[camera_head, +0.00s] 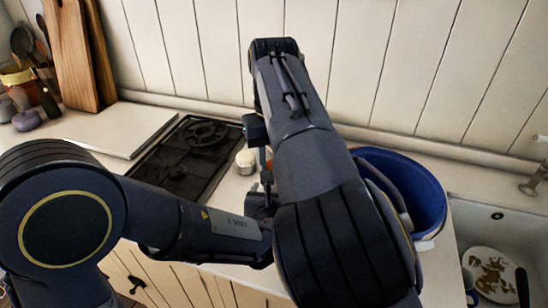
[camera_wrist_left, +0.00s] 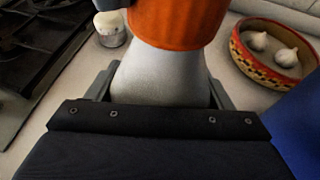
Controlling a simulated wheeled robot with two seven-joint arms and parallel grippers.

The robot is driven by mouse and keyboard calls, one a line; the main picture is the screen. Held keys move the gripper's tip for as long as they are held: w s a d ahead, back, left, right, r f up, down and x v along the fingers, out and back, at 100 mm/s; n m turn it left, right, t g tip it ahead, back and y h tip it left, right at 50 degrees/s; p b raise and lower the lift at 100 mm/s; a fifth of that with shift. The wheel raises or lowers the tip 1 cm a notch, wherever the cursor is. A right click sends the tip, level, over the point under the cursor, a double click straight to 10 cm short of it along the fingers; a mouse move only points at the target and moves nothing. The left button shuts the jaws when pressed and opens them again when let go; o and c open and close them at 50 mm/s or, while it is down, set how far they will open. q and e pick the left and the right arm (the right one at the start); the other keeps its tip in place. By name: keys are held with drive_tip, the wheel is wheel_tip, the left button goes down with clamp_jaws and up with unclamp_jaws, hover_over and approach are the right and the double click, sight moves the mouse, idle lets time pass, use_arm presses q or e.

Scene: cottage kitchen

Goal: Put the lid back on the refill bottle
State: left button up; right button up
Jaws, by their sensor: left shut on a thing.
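In the left wrist view my left gripper (camera_wrist_left: 160,90) is shut on a pale grey-white body with an orange part (camera_wrist_left: 178,22) above it, which looks like the refill bottle (camera_wrist_left: 160,78). Its top is cut off by the frame, so I cannot tell whether a lid is on it. In the head view my left arm reaches in from the left and its hand is mostly hidden behind my right arm. Dark parts that may belong to my right gripper (camera_head: 256,130) show beside that arm; their jaw state is unclear. I cannot make out the lid in either view.
A black gas hob (camera_head: 188,152) lies left of the hands, with a small whitish jar (camera_head: 246,161) beside it. A blue tub (camera_head: 425,190) stands to the right, before the sink (camera_head: 510,215). A patterned bowl (camera_wrist_left: 250,70) of garlic shows in the wrist view.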

drive_tip(key=o, duration=0.9)
drive_tip(key=shift+o, duration=0.2)
drive_tip(key=shift+r, duration=2.3)
drive_tip(key=shift+c, duration=0.5)
